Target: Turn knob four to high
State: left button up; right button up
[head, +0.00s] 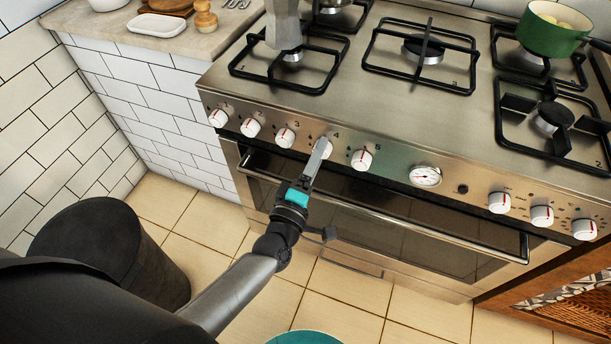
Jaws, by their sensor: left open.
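Knob four (326,149) is a white round knob on the steel front panel of the stove, under the printed 4. My left gripper (321,150) reaches up to it from below, with its fingers at the knob and covering much of its face. The pointer of knob four is hidden, so its setting cannot be read. The fingers overlap the knob in this view; I cannot tell whether they touch it. Knob three (285,137) is to its left and knob five (361,159) to its right. My right gripper is not in view.
The oven handle (400,215) runs across the front below the knobs. A dial (425,176) and several more knobs are farther right. A moka pot (283,25) and a green pot (551,30) stand on the burners. A dark bin (110,255) stands at lower left.

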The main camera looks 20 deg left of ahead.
pick_arm(q)
jog(key=s+p, duration=0.2)
jog(key=s, duration=1.3)
jog(key=shift+a+f, duration=0.45)
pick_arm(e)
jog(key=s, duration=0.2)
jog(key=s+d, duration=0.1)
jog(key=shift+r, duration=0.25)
pick_arm(q)
jog(key=shift+w+f, duration=0.1)
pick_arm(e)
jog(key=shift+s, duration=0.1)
pick_arm(q)
jog(key=s+a+f+m+g+h, duration=0.15)
jog(key=s+f+m+g, duration=0.35)
jog(key=f, duration=0.7)
jog(key=a+f+m+g+y, duration=0.15)
jog(key=f+m+g, duration=0.35)
jog(key=f, duration=0.6)
jog(key=s+a+f+m+g, duration=0.3)
jog(key=s+f+m, duration=0.1)
jog(key=s+f, duration=0.2)
jog(key=s+a+f+m+g+y, duration=0.1)
jog(key=s+a+f+m+g, duration=0.2)
jog(key=s+f, duration=0.3)
jog(key=shift+s+a+m+g+y, duration=0.35)
jog(key=shift+s+m, duration=0.15)
jog(key=shift+s, duration=0.75)
